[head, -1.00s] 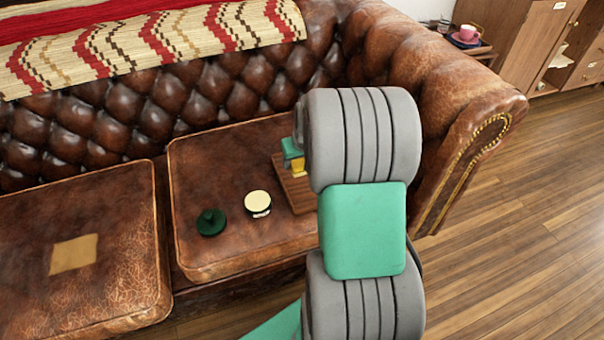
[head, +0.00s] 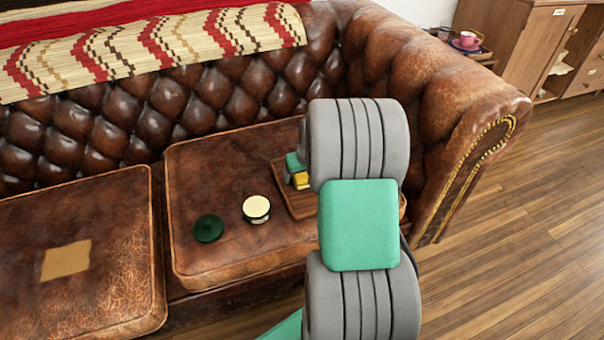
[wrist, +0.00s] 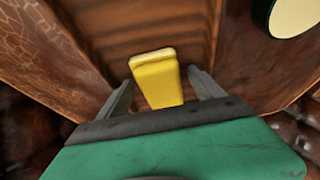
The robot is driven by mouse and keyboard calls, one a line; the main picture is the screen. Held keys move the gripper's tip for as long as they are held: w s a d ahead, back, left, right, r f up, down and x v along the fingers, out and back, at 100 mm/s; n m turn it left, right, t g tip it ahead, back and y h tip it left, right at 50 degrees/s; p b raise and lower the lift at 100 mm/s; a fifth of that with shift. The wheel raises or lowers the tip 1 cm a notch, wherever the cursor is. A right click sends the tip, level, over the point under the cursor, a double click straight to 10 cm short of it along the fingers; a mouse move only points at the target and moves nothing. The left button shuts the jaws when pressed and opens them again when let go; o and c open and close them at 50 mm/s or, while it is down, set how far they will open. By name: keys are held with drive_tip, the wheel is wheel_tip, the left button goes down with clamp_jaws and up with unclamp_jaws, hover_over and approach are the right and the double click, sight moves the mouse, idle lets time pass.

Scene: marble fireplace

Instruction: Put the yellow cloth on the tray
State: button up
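The yellow cloth (head: 301,181) is a small, thick, folded-looking bright yellow piece at the brown wooden tray (head: 299,208), which lies on the right seat cushion. My gripper (head: 293,174) is low over the tray, partly hidden behind my arm. In the wrist view, the yellow cloth (wrist: 156,78) lies between the two grey fingers of my gripper (wrist: 160,80), with narrow gaps on both sides. The fingers look open. The tray's wood (wrist: 120,30) shows behind the cloth. My arm hides the tray's right part in the head view.
An open tin with a cream top (head: 256,208) and a dark green lid (head: 208,229) lie left of the tray. A flat tan square (head: 66,260) lies on the left cushion. The sofa's right armrest (head: 440,80) rises beside my arm.

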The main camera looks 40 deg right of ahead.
drive_tip(key=shift+r, duration=0.35)
drive_tip(key=p+v, duration=0.5)
drive_tip(key=v, duration=0.6)
drive_tip(key=s+a+r+n+g+y, duration=0.1)
drive_tip(key=s+a+r, duration=0.15)
drive_tip(key=a, duration=0.55)
drive_tip(key=s+a+r+n, duration=0.1)
drive_tip(key=s+a, duration=0.2)
drive_tip(key=a, duration=0.4)
drive_tip(key=shift+n+g, duration=0.5)
drive_tip(key=shift+g, duration=0.2)
drive_tip(key=s+a, duration=0.8)
drive_tip(key=s, duration=0.1)
drive_tip(key=shift+s+a+r, duration=0.15)
drive_tip(key=shift+s+a, duration=0.05)
drive_tip(key=shift+a, duration=0.15)
drive_tip(key=shift+c, duration=0.5)
